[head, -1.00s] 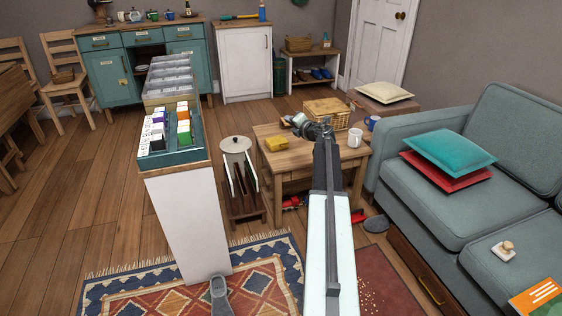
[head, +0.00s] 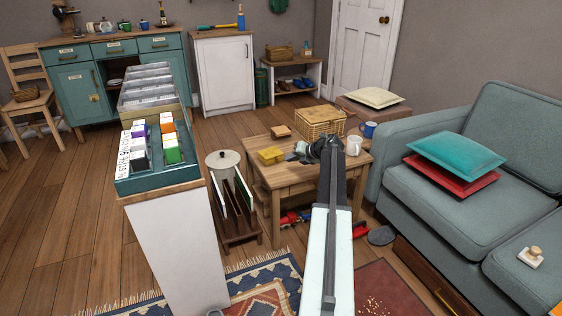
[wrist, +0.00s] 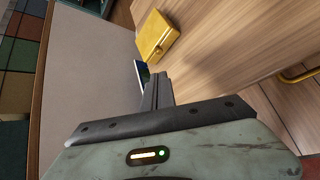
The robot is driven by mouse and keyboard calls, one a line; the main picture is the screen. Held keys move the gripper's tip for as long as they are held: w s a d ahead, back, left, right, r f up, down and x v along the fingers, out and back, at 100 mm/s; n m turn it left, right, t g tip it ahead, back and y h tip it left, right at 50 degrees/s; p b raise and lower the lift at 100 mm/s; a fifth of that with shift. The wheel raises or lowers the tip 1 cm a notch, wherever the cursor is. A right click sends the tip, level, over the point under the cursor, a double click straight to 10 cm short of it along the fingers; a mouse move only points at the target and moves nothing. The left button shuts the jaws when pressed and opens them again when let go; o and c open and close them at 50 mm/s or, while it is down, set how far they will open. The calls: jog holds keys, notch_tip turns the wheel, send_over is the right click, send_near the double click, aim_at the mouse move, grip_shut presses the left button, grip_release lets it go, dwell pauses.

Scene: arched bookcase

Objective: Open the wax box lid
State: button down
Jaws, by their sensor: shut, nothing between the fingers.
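A small yellow box (head: 270,155), which I take to be the wax box, sits on the wooden table near its left edge. Its lid looks shut. In the wrist view the yellow box (wrist: 157,35) shows a small knob near one edge. My gripper (head: 298,152) is low over the table, just right of the box and apart from it. In the wrist view my gripper's fingers (wrist: 158,90) are together and empty, pointing toward the box. Whether the fingertips touch the tabletop I cannot tell.
A wicker basket (head: 321,122), a small wooden block (head: 281,131), a white mug (head: 354,145) and a blue mug (head: 368,129) stand on or behind the table (head: 262,175). A tall white stand (head: 175,250) with a card tray is left. A sofa (head: 470,205) is right.

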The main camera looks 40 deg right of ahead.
aim_at(272, 154)
jog(key=b+x, duration=0.2)
jog(key=x, duration=0.3)
jog(key=b+x, duration=0.3)
jog(key=x, duration=0.1)
jog(key=shift+w+d+f+b, duration=0.15)
jog(key=shift+d+f+b, duration=0.15)
jog(key=shift+f, duration=0.1)
jog(key=shift+a+r, duration=0.1)
jog(key=shift+d, duration=0.2)
jog(key=shift+a+r+p, duration=0.2)
jog(key=shift+r+p, duration=0.2)
jog(key=shift+p, duration=0.1)
jog(key=shift+r, duration=0.1)
